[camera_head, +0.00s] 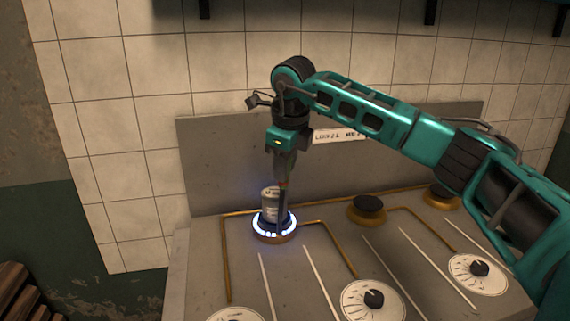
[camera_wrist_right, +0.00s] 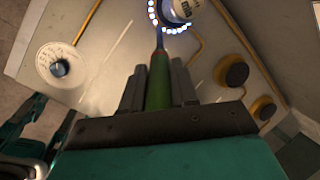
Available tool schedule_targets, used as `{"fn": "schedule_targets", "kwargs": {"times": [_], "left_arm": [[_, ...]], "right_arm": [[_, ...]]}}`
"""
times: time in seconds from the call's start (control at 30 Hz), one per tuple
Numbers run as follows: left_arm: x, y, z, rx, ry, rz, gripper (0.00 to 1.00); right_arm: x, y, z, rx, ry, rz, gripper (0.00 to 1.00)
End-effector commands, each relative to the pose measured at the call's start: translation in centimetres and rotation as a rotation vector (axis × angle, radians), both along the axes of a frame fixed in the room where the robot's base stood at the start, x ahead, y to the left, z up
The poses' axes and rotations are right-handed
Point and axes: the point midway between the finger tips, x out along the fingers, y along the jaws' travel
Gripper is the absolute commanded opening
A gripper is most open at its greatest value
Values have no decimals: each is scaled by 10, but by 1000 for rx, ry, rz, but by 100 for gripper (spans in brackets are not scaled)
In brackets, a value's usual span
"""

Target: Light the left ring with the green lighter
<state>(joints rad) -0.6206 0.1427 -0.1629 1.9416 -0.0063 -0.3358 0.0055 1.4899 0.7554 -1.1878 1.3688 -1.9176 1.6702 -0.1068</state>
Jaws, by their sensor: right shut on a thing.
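The left ring (camera_head: 270,237) carries a circle of small blue-white flames. It also shows at the top of the right wrist view (camera_wrist_right: 152,14). A small light-coloured can (camera_head: 269,204) stands over the ring. My right gripper (camera_head: 284,172) is shut on the green lighter (camera_wrist_right: 158,85), which points down. The lighter's thin tip is at the ring's edge, beside the can; I cannot tell whether it touches. In the head view the gripper hides much of the lighter. My left gripper is not in view.
Two unlit burners, one in the middle (camera_head: 367,210) and one at the right (camera_head: 441,196), sit on the grey stove top. White dials with black knobs, such as the middle one (camera_head: 373,299), line its front. A grey back panel (camera_head: 225,160) rises behind the rings.

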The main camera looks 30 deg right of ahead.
Motion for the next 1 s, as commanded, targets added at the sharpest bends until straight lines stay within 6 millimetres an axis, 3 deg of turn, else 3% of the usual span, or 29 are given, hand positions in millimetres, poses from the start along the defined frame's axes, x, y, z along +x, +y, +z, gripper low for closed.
{"fn": "schedule_targets", "kwargs": {"times": [0.17,0.67,1.0], "left_arm": [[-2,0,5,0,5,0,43],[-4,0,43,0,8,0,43],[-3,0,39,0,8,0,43]], "right_arm": [[0,0,8,0,0,0,0],[0,0,59,1,-1,-1,0],[0,0,80,1,1,0,0]]}}
